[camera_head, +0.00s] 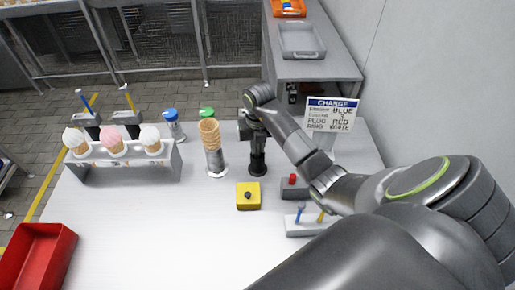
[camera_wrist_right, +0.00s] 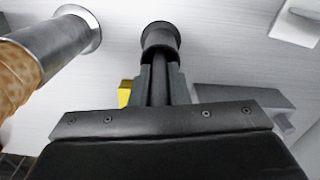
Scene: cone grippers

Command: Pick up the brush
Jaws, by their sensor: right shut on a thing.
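My right gripper (camera_head: 252,130) reaches over the middle of the white table from the right. In the right wrist view its two dark fingers (camera_wrist_right: 159,88) are shut on an upright black shaft, which I take to be the brush (camera_wrist_right: 159,75). The shaft leads to a round black cup-like end (camera_wrist_right: 160,36) close to the tabletop; I cannot tell whether that end touches it. In the head view the black piece (camera_head: 258,160) shows upright below the gripper. Bristles are not clearly visible. My left gripper is not in view.
Stacked cones (camera_head: 210,135) in a metal holder stand just left of the gripper. A yellow box (camera_head: 248,195) with a black knob is in front. A cone rack (camera_head: 120,160) and red bin (camera_head: 38,255) are left. A sign (camera_head: 331,115) stands right. The front middle is clear.

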